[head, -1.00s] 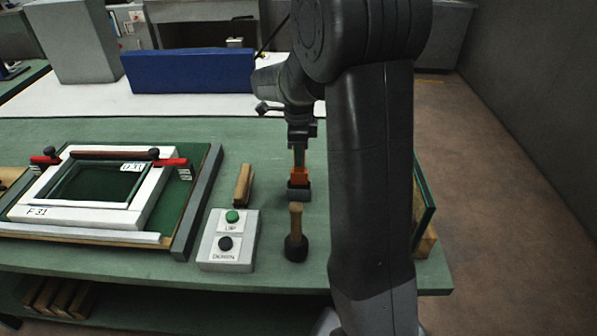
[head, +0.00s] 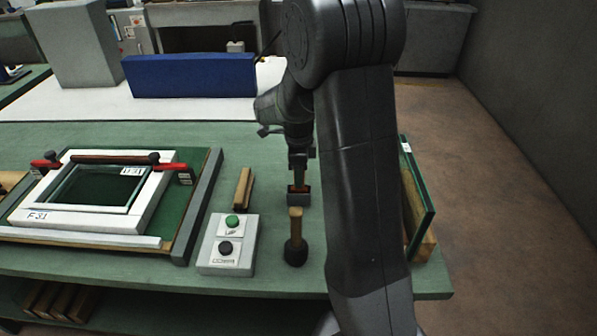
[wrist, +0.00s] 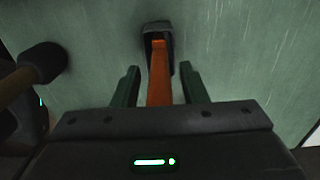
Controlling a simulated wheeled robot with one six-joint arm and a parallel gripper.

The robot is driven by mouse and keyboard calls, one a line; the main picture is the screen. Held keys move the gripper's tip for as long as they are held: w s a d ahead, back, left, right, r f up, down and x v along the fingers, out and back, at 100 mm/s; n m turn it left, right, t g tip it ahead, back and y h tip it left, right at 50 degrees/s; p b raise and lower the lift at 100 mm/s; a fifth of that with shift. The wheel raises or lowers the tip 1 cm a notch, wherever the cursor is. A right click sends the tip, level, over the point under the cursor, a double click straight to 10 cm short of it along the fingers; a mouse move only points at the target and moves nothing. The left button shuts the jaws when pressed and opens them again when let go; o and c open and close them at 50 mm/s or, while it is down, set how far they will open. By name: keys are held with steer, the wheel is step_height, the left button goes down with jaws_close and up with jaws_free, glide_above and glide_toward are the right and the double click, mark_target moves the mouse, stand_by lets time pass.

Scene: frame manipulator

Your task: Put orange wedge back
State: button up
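The orange wedge (wrist: 159,78) lies between my gripper's fingers in the wrist view, its far end at a small black holder (wrist: 151,29). In the head view the grey-black holder (head: 298,199) stands on the green bench, with only a little of the wedge (head: 300,188) showing. My gripper (wrist: 159,70) is open around the wedge, with a visible gap on each side. In the head view my gripper (head: 300,172) points down just above the holder. Whether the wedge is fully seated is hard to tell.
A black-headed mallet (head: 295,249) stands handle up just in front of the holder. A wooden block (head: 242,188) and a two-button box (head: 228,258) are to the left. A white frame (head: 85,220) lies farther left. A glass pane (head: 418,200) leans at right.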

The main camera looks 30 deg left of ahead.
step_height(320, 180, up, 12)
steer(key=shift+r, duration=0.15)
stand_by(0.5)
